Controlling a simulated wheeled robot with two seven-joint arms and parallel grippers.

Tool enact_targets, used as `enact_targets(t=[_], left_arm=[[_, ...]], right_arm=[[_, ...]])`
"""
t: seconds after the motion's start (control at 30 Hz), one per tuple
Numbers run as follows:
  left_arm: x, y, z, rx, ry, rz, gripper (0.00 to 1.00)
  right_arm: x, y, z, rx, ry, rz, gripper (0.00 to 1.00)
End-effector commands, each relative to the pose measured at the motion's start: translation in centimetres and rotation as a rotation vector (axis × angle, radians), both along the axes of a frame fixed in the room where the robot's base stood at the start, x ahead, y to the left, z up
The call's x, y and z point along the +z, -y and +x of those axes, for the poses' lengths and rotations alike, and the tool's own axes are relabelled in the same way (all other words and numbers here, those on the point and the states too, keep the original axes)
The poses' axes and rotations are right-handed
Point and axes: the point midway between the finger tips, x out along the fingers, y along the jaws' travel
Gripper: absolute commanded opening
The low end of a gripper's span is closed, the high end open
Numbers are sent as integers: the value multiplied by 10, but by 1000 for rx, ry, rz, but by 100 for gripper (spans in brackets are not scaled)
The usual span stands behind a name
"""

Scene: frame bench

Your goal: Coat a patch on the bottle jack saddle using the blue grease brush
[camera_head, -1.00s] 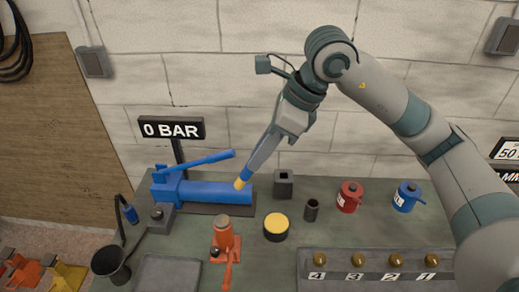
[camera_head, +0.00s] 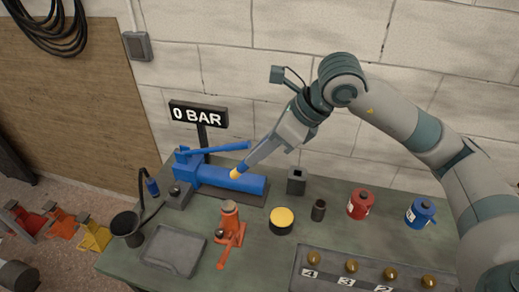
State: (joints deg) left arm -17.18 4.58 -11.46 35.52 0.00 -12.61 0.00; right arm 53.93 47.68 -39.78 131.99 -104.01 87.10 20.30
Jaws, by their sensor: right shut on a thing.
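An orange bottle jack (camera_head: 230,228) stands on the bench, with its round saddle (camera_head: 229,206) on top and its handle toward the front. My right gripper (camera_head: 251,158) is shut on the blue grease brush (camera_head: 242,167), which tilts down to the left. The brush's yellow tip (camera_head: 235,174) is above and behind the jack saddle, in front of the blue pump's cylinder in the picture. A black tin with a yellow top (camera_head: 281,219) stands to the right of the jack. My left gripper is out of view.
A blue hand pump (camera_head: 222,178) lies behind the jack, below a "0 BAR" sign (camera_head: 198,116). A square holder (camera_head: 296,182), a dark cup (camera_head: 318,210), a red can (camera_head: 360,204) and a blue can (camera_head: 420,212) stand to the right. A grey tray (camera_head: 172,252) lies front left.

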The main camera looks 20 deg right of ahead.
Motion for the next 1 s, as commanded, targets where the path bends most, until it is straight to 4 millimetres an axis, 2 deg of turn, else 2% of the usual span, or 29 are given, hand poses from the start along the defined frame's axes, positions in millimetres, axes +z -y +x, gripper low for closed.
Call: enact_targets(t=[0.37, 0.8, 1.0], left_arm=[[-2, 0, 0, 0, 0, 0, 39], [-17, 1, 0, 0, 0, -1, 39], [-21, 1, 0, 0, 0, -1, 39]], right_arm=[[-4, 0, 0, 0, -1, -1, 0], [-38, 0, 0, 1, -2, -1, 0], [-49, 0, 0, 1, -1, 0, 0]])
